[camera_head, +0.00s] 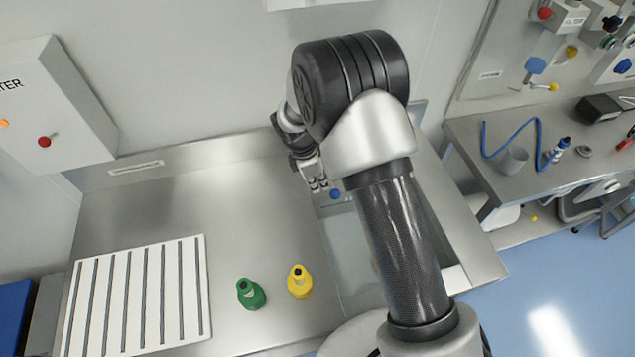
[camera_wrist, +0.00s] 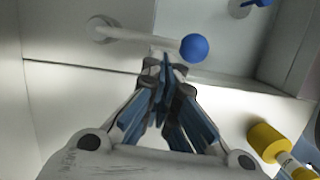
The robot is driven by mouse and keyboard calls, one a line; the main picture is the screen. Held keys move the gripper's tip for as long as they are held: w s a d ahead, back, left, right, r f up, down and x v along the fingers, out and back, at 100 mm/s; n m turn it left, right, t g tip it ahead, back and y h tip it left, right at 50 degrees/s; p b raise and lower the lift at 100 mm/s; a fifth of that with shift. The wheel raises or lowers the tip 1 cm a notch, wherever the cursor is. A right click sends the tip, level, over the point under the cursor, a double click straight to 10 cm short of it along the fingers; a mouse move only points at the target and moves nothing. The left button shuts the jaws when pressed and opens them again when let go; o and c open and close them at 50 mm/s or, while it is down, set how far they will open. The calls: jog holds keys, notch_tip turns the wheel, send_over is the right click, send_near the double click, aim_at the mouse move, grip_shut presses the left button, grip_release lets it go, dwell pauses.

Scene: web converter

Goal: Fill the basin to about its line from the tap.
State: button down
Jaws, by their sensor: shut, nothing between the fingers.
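The basin (camera_head: 350,262) is a sunken steel sink in the bench, partly covered by my arm in the head view. Its line and any water level cannot be made out. A blue ball knob (camera_head: 335,194) shows beside my gripper (camera_head: 318,184). In the wrist view the blue ball knob (camera_wrist: 194,47) sits on the end of a pale lever (camera_wrist: 135,35) with a round base. The shut, empty fingers of my gripper (camera_wrist: 165,62) point at the lever near the knob; whether they touch it is unclear. The tap's spout is not clearly visible.
A green bottle (camera_head: 251,293) and a yellow bottle (camera_head: 299,282) stand on the bench left of the basin, near a white slotted rack (camera_head: 138,298). A wall box (camera_head: 50,105) hangs at left. A side bench (camera_head: 550,165) with a cup and blue hose stands at right.

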jog(key=shift+d+f, duration=0.1)
jog(key=shift+d, duration=0.5)
jog(key=v, duration=1.2)
jog(key=shift+a, duration=0.15)
